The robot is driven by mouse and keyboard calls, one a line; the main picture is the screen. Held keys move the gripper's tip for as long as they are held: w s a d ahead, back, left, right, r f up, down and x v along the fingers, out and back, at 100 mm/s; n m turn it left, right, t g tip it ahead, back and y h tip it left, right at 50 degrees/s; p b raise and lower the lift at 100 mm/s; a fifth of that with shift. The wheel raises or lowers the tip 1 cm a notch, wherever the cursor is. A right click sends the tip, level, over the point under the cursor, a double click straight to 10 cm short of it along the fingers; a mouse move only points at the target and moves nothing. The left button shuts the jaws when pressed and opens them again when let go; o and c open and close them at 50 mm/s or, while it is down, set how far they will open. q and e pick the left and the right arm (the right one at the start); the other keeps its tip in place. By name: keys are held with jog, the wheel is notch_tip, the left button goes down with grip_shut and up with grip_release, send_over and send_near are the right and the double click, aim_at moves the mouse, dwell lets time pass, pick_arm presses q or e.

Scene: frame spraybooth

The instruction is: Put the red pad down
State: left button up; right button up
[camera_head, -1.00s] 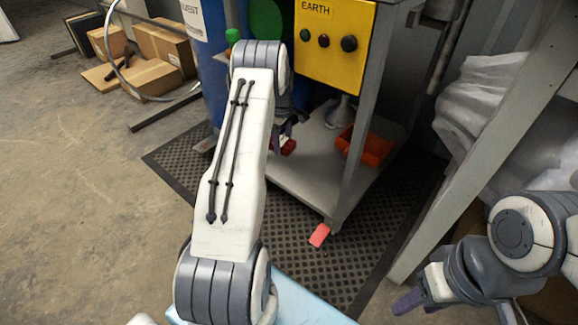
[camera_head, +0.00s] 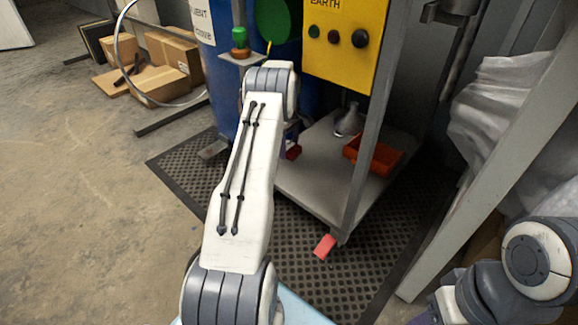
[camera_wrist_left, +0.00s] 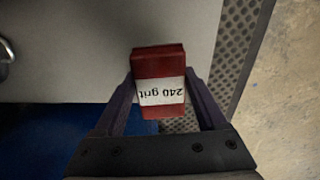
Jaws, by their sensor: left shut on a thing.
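The red pad (camera_wrist_left: 158,65), with a white "240 grit" label, is between the fingers of my left gripper (camera_wrist_left: 160,88) in the left wrist view. The gripper is shut on it. In the head view a small part of the pad (camera_head: 293,152) shows past my left arm, by the near left side of the cart's low grey shelf (camera_head: 310,185). The arm hides most of that gripper. In the wrist view the pad overlaps the shelf's edge; I cannot tell whether it touches the shelf. My right gripper (camera_head: 424,319) is mostly cut off at the bottom right.
An orange-red bin (camera_head: 373,157) and a grey funnel-like object (camera_head: 349,121) stand on the shelf. A cart post and a yellow panel (camera_head: 340,45) rise above it. A blue drum (camera_head: 225,85) stands left. A pinkish-red block (camera_head: 325,246) is by the post's foot on the black mat (camera_head: 285,235).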

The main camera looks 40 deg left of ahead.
aim_at(289, 146)
pick_arm(q)
notch_tip(289, 146, down, 6)
jog(key=b, duration=0.2)
jog(key=shift+r+b, duration=0.15)
jog(key=shift+b, duration=0.15)
jog(key=shift+f, duration=0.3)
jog(key=o, duration=1.2)
jog(key=shift+o, duration=0.2)
jog(key=shift+f, duration=0.1)
jog(key=shift+b, duration=0.35)
notch_tip(289, 146, up, 11)
jog(key=p, duration=0.7)
jog(key=shift+f, duration=0.15)
